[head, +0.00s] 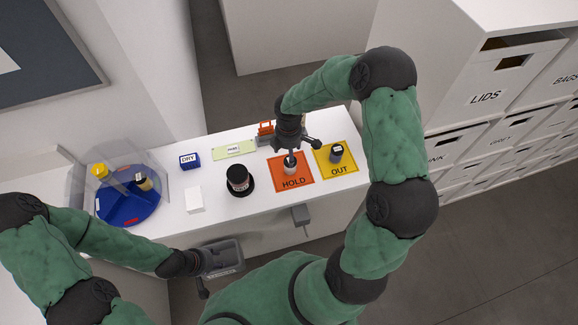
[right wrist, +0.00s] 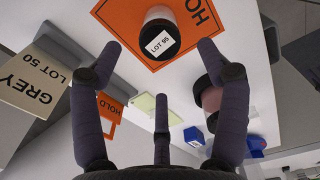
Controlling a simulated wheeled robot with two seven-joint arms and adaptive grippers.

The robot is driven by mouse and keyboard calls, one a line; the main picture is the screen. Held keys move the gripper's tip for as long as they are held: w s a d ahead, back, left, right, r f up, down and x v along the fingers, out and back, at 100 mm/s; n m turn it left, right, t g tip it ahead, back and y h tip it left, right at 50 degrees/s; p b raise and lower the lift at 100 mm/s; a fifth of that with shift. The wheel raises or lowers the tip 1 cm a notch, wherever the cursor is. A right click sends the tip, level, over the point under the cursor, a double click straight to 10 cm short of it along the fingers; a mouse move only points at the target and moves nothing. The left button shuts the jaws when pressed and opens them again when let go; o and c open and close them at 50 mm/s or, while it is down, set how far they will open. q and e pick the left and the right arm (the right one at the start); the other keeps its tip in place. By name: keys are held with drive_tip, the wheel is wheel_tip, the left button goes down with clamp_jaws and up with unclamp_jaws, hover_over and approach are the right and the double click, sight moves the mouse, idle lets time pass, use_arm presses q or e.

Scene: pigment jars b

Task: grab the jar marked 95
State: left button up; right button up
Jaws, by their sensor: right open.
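The jar marked LOT 95 (right wrist: 160,40) stands on the orange HOLD mat (right wrist: 118,15). In the head view the jar (head: 290,168) has a dark lid and pale body, and the mat (head: 292,183) lies on the white counter. My right gripper (head: 296,142) is above the jar, pointing down. In the right wrist view the fingers of my right gripper (right wrist: 158,60) are spread, with the jar beyond them and between their tips; no grip on it shows. My left gripper (head: 218,267) is low at the counter's front, beside a grey bin, its fingers apart.
A dark-lidded jar (head: 337,152) stands on the yellow OUT mat (head: 345,167). A larger black-lidded jar (head: 238,178) is left of HOLD. A blue DRY block (head: 190,161), a white block (head: 194,199) and a blue turntable (head: 122,210) are further left. A beige LOT 50 sign (right wrist: 38,80) stands close by.

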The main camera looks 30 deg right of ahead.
drive_tip(key=f, duration=0.5)
drive_tip(key=shift+s+d+f+b, duration=0.2)
drive_tip(key=shift+f+b, duration=0.1)
drive_tip(key=shift+f, duration=0.05)
drive_tip(key=c, duration=1.3)
